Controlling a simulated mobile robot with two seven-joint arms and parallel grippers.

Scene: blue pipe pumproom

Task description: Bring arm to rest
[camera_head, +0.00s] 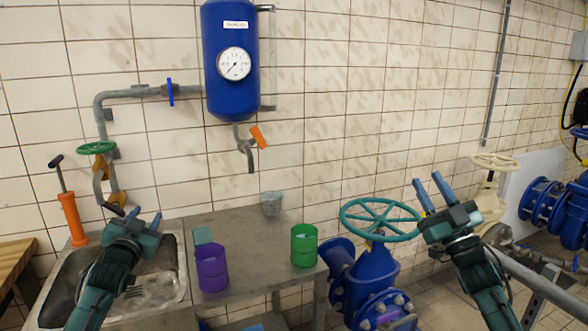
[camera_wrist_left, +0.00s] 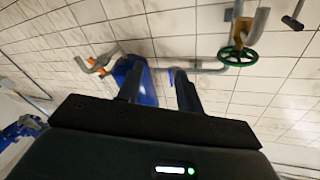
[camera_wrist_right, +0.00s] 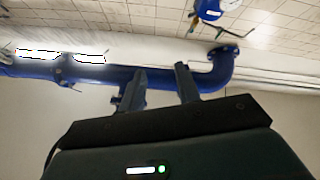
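My left gripper (camera_head: 145,219) is over the metal sink at the left, with its fingers pointing up and away. In the left wrist view its two fingers (camera_wrist_left: 156,92) stand apart with nothing between them. My right gripper (camera_head: 432,194) is raised at the right, just beside the teal handwheel (camera_head: 381,218) in the picture. In the right wrist view its fingers (camera_wrist_right: 162,84) are apart and empty. I cannot tell whether it touches the handwheel.
A purple cup (camera_head: 211,268), a green cup (camera_head: 304,246) and a small grey bucket (camera_head: 271,204) stand on the counter (camera_head: 240,228). A blue tank (camera_head: 229,90) hangs on the wall. A blue valve (camera_head: 372,275) stands beside the counter. A cream handwheel (camera_head: 494,161) is at the right.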

